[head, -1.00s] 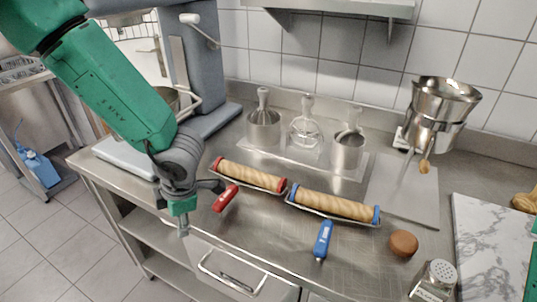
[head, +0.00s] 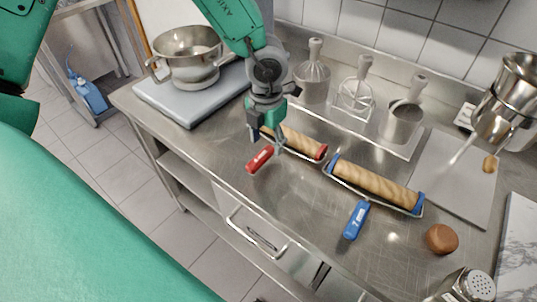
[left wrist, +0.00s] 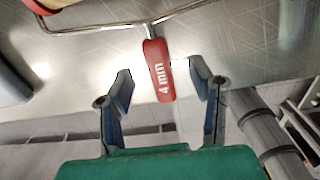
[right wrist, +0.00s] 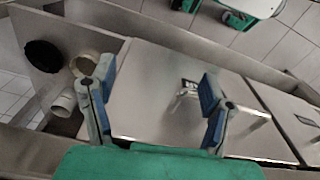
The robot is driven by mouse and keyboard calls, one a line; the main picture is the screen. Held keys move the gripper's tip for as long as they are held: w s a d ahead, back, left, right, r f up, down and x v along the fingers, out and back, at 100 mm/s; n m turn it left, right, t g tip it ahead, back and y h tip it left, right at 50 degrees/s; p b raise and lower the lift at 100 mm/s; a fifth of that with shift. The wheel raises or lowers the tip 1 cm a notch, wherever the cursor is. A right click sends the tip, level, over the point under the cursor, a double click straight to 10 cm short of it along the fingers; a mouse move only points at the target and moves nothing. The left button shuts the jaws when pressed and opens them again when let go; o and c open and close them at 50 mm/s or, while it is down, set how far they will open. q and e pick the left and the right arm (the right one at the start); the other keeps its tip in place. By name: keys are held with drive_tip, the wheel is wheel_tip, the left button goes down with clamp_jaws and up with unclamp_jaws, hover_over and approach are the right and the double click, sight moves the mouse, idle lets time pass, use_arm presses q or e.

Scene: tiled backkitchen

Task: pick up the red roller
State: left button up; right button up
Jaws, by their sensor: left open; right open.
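The red roller has a ridged tan barrel with red end caps (head: 321,152), a wire frame and a red handle (head: 260,159); it lies on the steel counter. In the left wrist view its handle (left wrist: 159,71), marked "4 mm", lies between the open fingers, a little ahead of them. My left gripper (head: 266,140) is open and above the handle, hiding the barrel's left end in the head view. It also shows in the left wrist view (left wrist: 160,85). My right gripper (right wrist: 153,92) is open and empty, facing drawers and pipes.
A blue roller (head: 375,183) with a blue handle (head: 356,220) lies to the right. Behind stand steel tools in a holder (head: 402,124). A pot (head: 187,55) stands at left; a brown round thing (head: 441,239) and a shaker (head: 467,287) are at right.

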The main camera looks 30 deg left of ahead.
sight(262, 152)
use_arm(q)
drive_tip(key=f, duration=0.1)
drive_tip(key=a+f, duration=0.1)
drive_tip(key=f, duration=0.2)
drive_tip(key=shift+s+a+f, duration=0.25)
drive_tip(key=shift+s+f, duration=0.05)
drive_tip(key=shift+f, duration=0.1)
drive_tip(key=shift+w+d+f, duration=0.1)
drive_tip(key=shift+d+f, duration=0.1)
drive_tip(key=shift+d, duration=0.1)
drive_tip(key=shift+d+r, duration=0.1)
drive_tip(key=shift+d, duration=0.65)
drive_tip(key=shift+c, duration=0.8)
drive_tip(key=c, duration=0.7)
drive_tip(key=shift+a, duration=0.2)
clamp_jaws()
drive_tip(key=shift+a, duration=0.65)
drive_tip(key=shift+d, duration=0.1)
use_arm(e)
drive_tip(key=shift+s+a+r, duration=0.15)
drive_tip(key=shift+a+r, duration=0.25)
drive_tip(key=shift+a, duration=0.15)
